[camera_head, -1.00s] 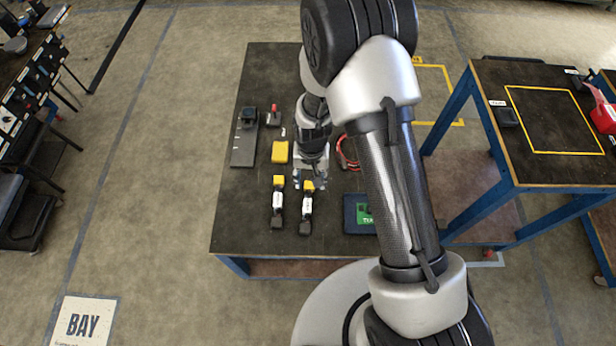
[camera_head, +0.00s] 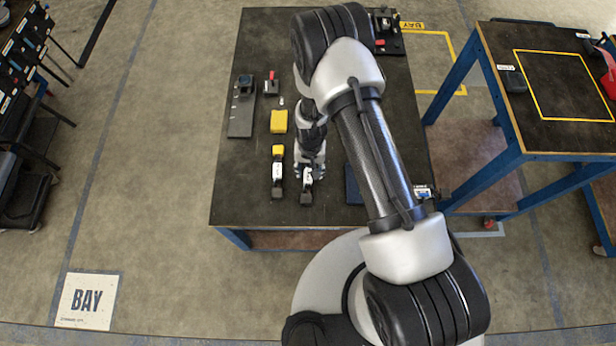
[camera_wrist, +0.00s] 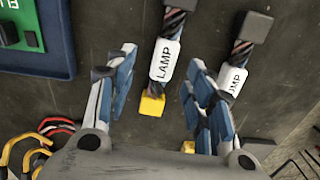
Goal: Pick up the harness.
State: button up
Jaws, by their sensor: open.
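Two short cable harnesses lie on the dark tabletop, each with a yellow connector at one end, a black one at the other and a white label. The harness labelled LAMP (camera_wrist: 164,60) lies between my open fingers in the wrist view; in the head view it is the right one (camera_head: 306,188), partly hidden by my gripper (camera_head: 308,172). The second harness (camera_head: 277,173), its label partly covered to read "UMP" (camera_wrist: 232,79), lies left of it in the head view. In the wrist view, my gripper (camera_wrist: 158,75) is open and empty; I cannot tell its height above the harness.
A yellow block (camera_head: 278,121) and a dark plate (camera_head: 240,117) with a black part lie farther back on the table (camera_head: 240,205). A blue tray with a green board (camera_wrist: 62,50) and looped red and yellow cables (camera_wrist: 35,145) lie close by. A second blue-legged table (camera_head: 505,130) stands right.

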aim_at(308, 175)
jog(key=f, duration=0.1)
jog(key=f+b, duration=0.1)
jog(key=f, duration=0.3)
jog(key=shift+w+a+f+b, duration=0.1)
jog(key=shift+a+b, duration=0.15)
jog(key=shift+b, duration=0.1)
jog(key=shift+c, duration=0.3)
grip_shut()
